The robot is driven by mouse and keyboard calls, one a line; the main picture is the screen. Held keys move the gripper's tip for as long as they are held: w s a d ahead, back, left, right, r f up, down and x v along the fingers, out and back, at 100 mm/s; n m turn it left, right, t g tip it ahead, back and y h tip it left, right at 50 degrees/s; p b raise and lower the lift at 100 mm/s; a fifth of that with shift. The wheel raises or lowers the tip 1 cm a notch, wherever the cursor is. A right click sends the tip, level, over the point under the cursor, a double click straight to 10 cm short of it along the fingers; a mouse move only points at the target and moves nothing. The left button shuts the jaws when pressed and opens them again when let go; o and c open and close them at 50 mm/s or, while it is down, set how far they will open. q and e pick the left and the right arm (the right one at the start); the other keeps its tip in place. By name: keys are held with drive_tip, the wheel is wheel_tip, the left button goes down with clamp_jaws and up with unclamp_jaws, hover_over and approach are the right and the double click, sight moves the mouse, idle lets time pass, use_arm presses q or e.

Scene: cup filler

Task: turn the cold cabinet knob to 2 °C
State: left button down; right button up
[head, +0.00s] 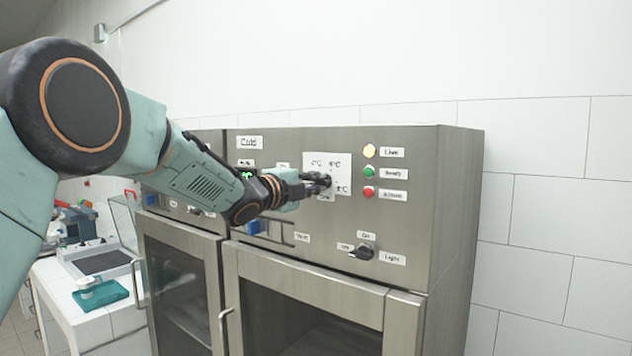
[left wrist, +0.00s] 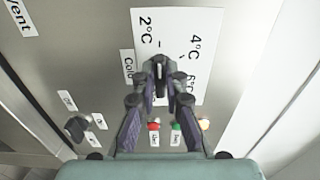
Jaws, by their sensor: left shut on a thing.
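The cold cabinet (head: 450,200) is a steel front with a "Cold" label at its upper left. Its white dial plate (head: 341,168) bears temperature marks; in the left wrist view the plate (left wrist: 178,22) shows 2 °C, 4 °C and a partly covered third mark. My left gripper (head: 322,184) reaches the plate from the left. In the left wrist view its fingers (left wrist: 159,75) are shut on the dark cold knob (left wrist: 158,60). The fingers cover most of the knob, so I cannot tell which mark it points to. My right gripper is not in view.
Yellow, green and red lamps (head: 369,171) sit right of the dial. A black light knob (head: 361,252) is below; it also shows in the left wrist view (left wrist: 76,128). A second cabinet (head: 180,285) stands left. A white bench (head: 100,318) holds a teal tray (head: 101,296).

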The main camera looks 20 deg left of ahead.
use_arm(q)
drive_tip(key=shift+a, duration=0.1)
idle(0.3)
drive_tip(key=c, duration=1.8)
unclamp_jaws()
drive_tip(key=o, duration=0.4)
drive_tip(key=shift+s+a, duration=0.15)
drive_tip(key=shift+s, duration=0.2)
drive_tip(key=v, duration=1.1)
drive_tip(key=shift+s+a, duration=0.15)
drive_tip(key=shift+s, duration=0.15)
